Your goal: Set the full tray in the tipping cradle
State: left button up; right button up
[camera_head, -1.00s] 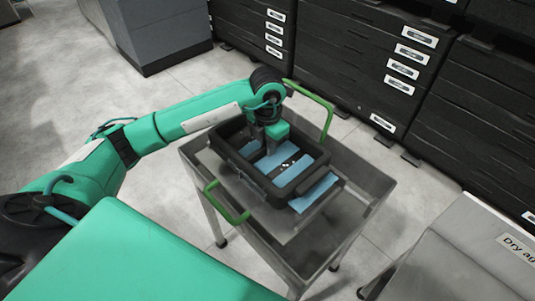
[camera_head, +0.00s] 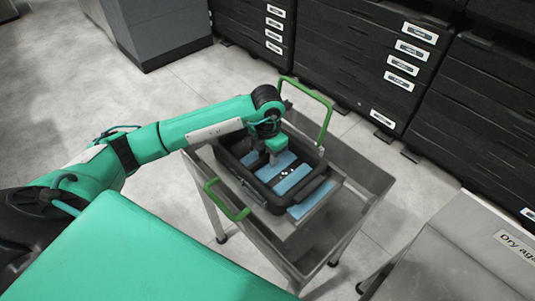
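A black tray (camera_head: 255,192) with light blue pieces (camera_head: 292,179) in it sits on the grey metal cart. A small black-and-white mark shows between the blue pieces. My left gripper (camera_head: 273,158) points down at the tray's far left side. Its fingertips are small and partly hidden, so I cannot tell whether it is shut on the tray. Another blue surface (camera_head: 310,199) shows beside the tray's front right edge. I cannot make out a tipping cradle for certain. My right gripper is out of view.
The grey cart (camera_head: 345,215) has a raised rim and free room at its right. Green handles rise at its near left (camera_head: 228,207) and far side (camera_head: 326,105). Black drawer cabinets (camera_head: 375,60) stand behind. A grey metal unit (camera_head: 440,265) is at the lower right.

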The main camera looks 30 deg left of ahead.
aim_at(267, 155)
pick_arm(q)
jog(key=shift+r, duration=0.1)
jog(key=shift+r, duration=0.15)
jog(key=shift+w+r, duration=0.1)
jog(key=shift+r, duration=0.2)
notch_tip(267, 155, up, 11)
jog(key=b, duration=0.3)
jog(key=shift+r, duration=0.15)
